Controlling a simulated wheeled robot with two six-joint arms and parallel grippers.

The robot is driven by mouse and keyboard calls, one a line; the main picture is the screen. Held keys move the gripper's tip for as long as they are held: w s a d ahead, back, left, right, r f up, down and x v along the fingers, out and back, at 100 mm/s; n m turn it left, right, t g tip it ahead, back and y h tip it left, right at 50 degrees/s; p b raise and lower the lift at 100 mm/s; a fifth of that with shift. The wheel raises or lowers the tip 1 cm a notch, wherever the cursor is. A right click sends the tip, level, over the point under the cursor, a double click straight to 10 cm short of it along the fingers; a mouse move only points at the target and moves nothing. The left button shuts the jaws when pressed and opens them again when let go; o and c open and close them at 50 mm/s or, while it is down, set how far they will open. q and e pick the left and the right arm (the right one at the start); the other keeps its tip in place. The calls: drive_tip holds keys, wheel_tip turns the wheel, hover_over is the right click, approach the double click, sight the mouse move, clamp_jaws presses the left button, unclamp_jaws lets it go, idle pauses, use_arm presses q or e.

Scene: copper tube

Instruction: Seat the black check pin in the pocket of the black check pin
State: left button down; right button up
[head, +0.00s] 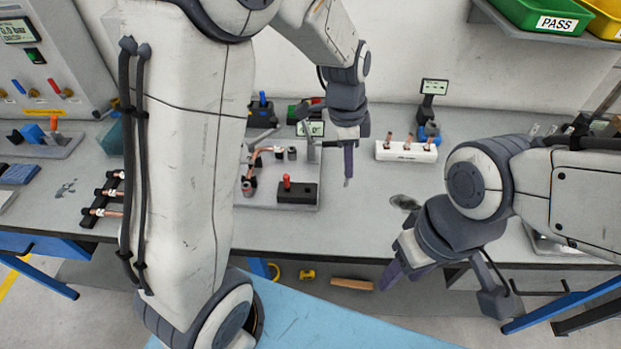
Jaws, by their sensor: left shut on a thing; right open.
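My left gripper (348,168) is shut, pointing down over the bench to the right of the fixture plate. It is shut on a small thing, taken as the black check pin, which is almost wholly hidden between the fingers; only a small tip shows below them. The black block (298,195) on the plate holds an upright red pin (286,182). A small dark spot on its top, right of the red pin, may be the pocket; it is too small to tell. My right gripper (440,290) is open and empty in front of the bench edge.
The fixture plate (262,199) carries a bent copper tube (249,172) and clamps. A white rack (406,152) with several copper pieces stands right. A small display (311,128) stands behind my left gripper. The bench (365,215) is mostly clear between plate and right arm.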

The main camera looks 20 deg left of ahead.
use_arm(q)
drive_tip(key=a+f+p, duration=0.1)
drive_tip(key=a+f, duration=0.2)
drive_tip(key=a+f+p, duration=0.1)
drive_tip(key=a+f, duration=0.2)
drive_tip(key=w+a+f+p, duration=0.1)
drive_tip(key=a+f, duration=0.2)
drive_tip(key=a, duration=0.1)
drive_tip(key=shift+f, duration=0.2)
drive_tip(key=shift+w+f, duration=0.1)
drive_tip(key=shift+f, duration=0.15)
drive_tip(key=shift+f, duration=0.2)
drive_tip(key=c, duration=0.8)
unclamp_jaws()
